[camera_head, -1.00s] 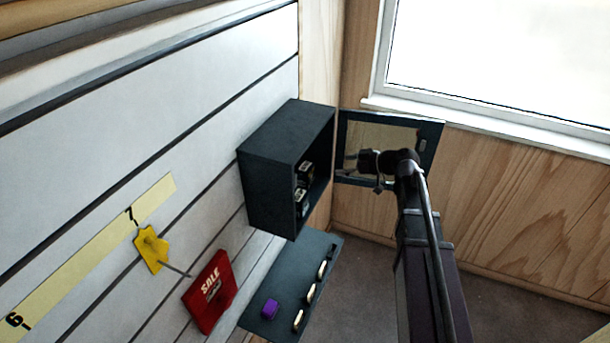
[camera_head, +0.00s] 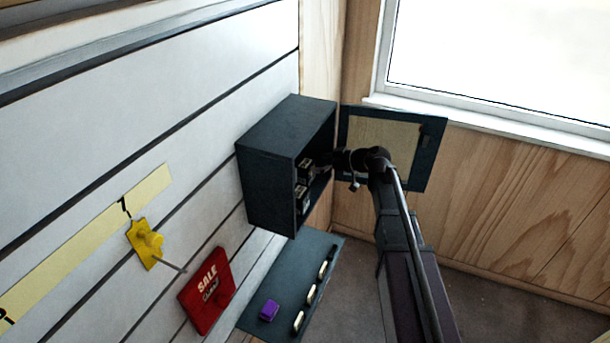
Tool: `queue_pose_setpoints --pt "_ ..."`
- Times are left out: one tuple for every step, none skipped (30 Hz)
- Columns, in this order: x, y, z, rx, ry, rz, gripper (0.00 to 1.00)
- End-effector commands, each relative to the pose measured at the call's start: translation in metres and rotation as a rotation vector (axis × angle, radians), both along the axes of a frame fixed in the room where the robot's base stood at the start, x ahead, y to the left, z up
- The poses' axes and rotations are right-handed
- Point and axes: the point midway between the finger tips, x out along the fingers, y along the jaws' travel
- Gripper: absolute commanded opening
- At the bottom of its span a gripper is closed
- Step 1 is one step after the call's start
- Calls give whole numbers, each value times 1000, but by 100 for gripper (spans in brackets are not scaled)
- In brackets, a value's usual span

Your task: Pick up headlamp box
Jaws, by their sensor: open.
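Small dark boxes with pale labels (camera_head: 302,198) stand inside the open dark cabinet (camera_head: 270,185) on the slatted wall. I cannot read their labels, so I cannot tell which is the headlamp box. My gripper (camera_head: 326,161) is at the cabinet's open front, close to the upper box (camera_head: 305,170). Its fingers are small and dark against the cabinet interior. It appears open, with nothing seen held in it. The arm partly hides the opening's right side.
The cabinet's framed door (camera_head: 420,155) stands open behind my arm. Below is a dark shelf (camera_head: 290,265) with a purple block (camera_head: 269,310) and several pale items along its edge. A red SALE sign (camera_head: 206,292) and a yellow holder with a peg (camera_head: 146,243) are on the wall.

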Motion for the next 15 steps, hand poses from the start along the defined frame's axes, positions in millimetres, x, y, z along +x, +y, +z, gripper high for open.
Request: queue_pose_setpoints --pt "1 1 -1 0 0 0 100" --pt "1 1 -1 0 0 0 100" --pt "1 2 0 0 0 0 100" --pt "0 1 0 0 0 0 100" --pt "1 1 0 0 0 0 100" --pt "0 1 0 0 0 0 100" --pt "0 1 0 0 0 0 100" --pt "0 1 0 0 0 0 100" --pt "0 1 0 0 0 0 100" --pt "0 1 0 0 0 0 100" --pt "1 1 -1 0 0 0 100" --pt "1 2 -1 0 0 0 100" --pt "1 3 -2 0 0 0 100" --pt "2 4 -2 0 0 0 100" --pt "3 6 -4 0 0 1 100"
